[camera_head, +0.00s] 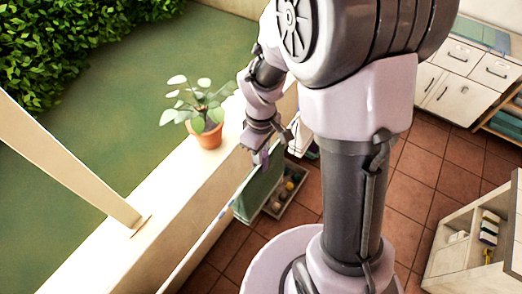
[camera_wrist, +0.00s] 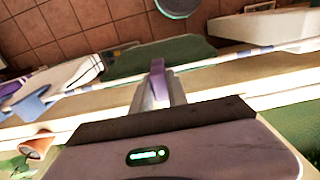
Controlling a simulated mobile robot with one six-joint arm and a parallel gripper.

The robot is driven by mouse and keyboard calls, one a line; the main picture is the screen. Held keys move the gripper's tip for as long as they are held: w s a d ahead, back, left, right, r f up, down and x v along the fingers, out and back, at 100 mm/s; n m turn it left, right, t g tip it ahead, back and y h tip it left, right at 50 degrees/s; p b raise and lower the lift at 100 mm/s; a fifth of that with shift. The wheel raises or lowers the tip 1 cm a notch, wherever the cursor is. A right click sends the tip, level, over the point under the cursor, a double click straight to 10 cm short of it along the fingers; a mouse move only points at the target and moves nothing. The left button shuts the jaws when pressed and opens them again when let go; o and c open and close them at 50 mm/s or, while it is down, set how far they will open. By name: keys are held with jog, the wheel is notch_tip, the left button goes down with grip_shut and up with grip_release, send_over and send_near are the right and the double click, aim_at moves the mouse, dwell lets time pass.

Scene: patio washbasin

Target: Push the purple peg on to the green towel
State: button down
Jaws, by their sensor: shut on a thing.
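The green towel (camera_head: 262,190) hangs from a thin rail beside the low wall, below my gripper in the head view. In the wrist view the towel (camera_wrist: 185,50) shows beyond the rail. My gripper (camera_head: 264,150) is above the towel's top edge, and in the wrist view its fingers (camera_wrist: 160,90) are shut on the purple peg (camera_wrist: 157,68). The peg points toward the rail and overlaps the towel in that view. I cannot tell whether it touches or grips the cloth. The fingers hide the peg's lower part.
A potted plant (camera_head: 206,130) stands on the wall ledge close to my arm. A pale cloth (camera_wrist: 65,75) and a blue peg (camera_wrist: 32,103) are farther left along the rail in the wrist view. A crate of small items (camera_head: 287,190) stands on the tiled floor behind the towel.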

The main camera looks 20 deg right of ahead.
jog(key=shift+f+b, duration=0.3)
jog(key=shift+f, duration=0.35)
jog(key=c, duration=1.2)
grip_release()
jog(key=shift+r, duration=0.15)
notch_tip(320, 180, up, 8)
jog(key=p, duration=0.6)
jog(key=shift+r+p, duration=0.1)
jog(key=shift+p, duration=0.3)
jog(key=shift+f, duration=0.2)
